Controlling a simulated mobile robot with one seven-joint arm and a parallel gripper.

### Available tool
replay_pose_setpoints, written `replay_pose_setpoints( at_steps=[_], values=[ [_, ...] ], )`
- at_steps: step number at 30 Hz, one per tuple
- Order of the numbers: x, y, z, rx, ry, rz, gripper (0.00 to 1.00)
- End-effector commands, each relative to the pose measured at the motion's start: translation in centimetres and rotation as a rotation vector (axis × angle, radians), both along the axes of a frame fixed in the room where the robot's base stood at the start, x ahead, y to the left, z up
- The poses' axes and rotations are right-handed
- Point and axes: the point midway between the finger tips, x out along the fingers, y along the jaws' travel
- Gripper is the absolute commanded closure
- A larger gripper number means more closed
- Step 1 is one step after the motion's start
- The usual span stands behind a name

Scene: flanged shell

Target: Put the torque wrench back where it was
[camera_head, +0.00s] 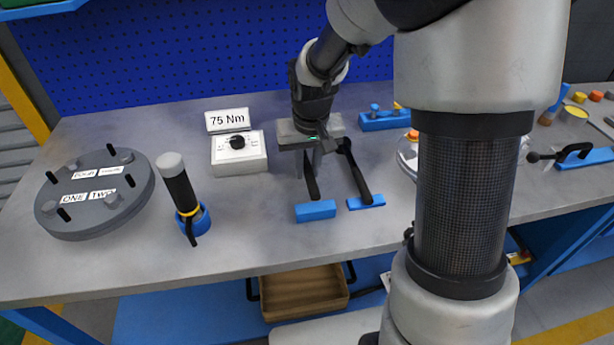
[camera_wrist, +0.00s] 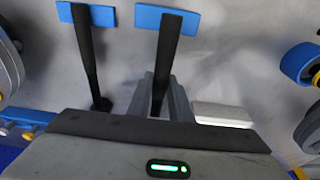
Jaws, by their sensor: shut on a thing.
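Two long black bar tools lie side by side at mid-bench, each with a blue block at its near end. In the head view they are the left bar (camera_head: 312,184) and the right bar (camera_head: 355,178). I take the left one as the torque wrench, though the frames do not name it. My gripper (camera_head: 309,170) points down and is shut on the left bar, which shows between the fingers (camera_wrist: 160,97) in the wrist view. The other bar (camera_wrist: 91,60) is apart from the fingers. The held bar's far end is hidden by my gripper. I cannot tell whether it touches the bench.
A white dial box (camera_head: 238,153) with a "75 Nm" sign (camera_head: 227,120) stands left of my gripper. Further left are a black tool (camera_head: 179,189) in a blue ring and a grey flange (camera_head: 95,216) with bolts. A blue holder (camera_head: 385,122) is behind right. The front bench edge is clear.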

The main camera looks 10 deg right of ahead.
Motion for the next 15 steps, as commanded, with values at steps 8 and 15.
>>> replay_pose_setpoints(
  at_steps=[8,15],
  values=[
    [0.1,0.0,-2.8,0.0,-0.003,0.002,1.0],
    [0.1,0.0,-2.9,0.0,-0.003,0.001,1.0]
  ],
)
